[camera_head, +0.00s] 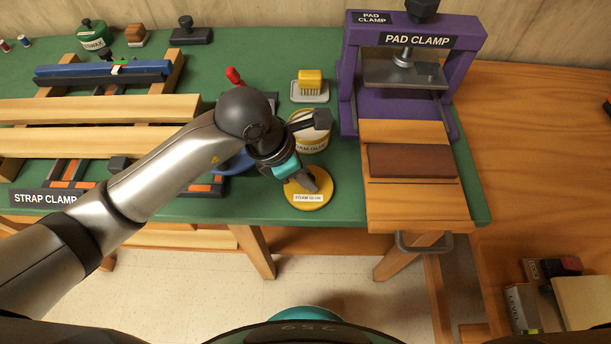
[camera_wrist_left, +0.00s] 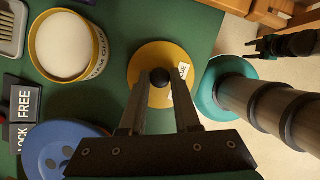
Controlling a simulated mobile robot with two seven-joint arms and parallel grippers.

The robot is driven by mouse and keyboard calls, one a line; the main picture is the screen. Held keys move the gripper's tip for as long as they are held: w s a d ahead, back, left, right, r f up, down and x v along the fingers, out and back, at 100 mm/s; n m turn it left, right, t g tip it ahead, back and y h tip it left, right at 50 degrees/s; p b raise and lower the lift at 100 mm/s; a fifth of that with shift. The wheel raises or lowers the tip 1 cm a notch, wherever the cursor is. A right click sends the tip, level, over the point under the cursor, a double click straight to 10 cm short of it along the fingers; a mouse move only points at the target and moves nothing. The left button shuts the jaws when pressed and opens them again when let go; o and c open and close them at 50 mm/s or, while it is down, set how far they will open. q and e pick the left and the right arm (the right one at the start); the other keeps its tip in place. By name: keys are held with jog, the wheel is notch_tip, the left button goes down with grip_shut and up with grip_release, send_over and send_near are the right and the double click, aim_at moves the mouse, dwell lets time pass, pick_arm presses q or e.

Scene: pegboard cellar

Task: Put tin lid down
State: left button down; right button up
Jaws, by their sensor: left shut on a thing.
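The tin lid is a yellow disc (camera_head: 322,200) with a pale foam glue label, at the green bench's front edge in the head view. It also shows in the wrist view (camera_wrist_left: 150,62), with a black knob at its centre. My left gripper (camera_head: 308,182) is above the lid, its two fingers (camera_wrist_left: 160,85) shut on the knob. I cannot tell whether the lid touches the bench. The open glue tin (camera_head: 310,145) stands just behind, its white contents showing in the wrist view (camera_wrist_left: 63,45). A dark gripper, apparently my right one (camera_wrist_left: 268,46), is small in the wrist view.
The purple pad clamp (camera_head: 347,85) stands right of the tin, with a brown pad (camera_head: 412,161) on its wooden bed. A yellow brush (camera_head: 310,80) lies behind the tin. A blue round thing (camera_wrist_left: 60,150) is left of the lid. The strap clamp boards (camera_head: 90,108) fill the left.

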pick_arm(q)
jog(key=shift+f, duration=0.3)
jog(key=shift+f, duration=0.2)
jog(key=c, duration=0.6)
grip_release()
jog(key=shift+c, duration=0.2)
jog(key=shift+r, duration=0.1)
jog(key=shift+r, duration=0.25)
jog(key=p+v, duration=0.2)
jog(key=v, duration=0.9)
jog(key=shift+a+r, duration=0.3)
jog(key=shift+s, duration=0.1)
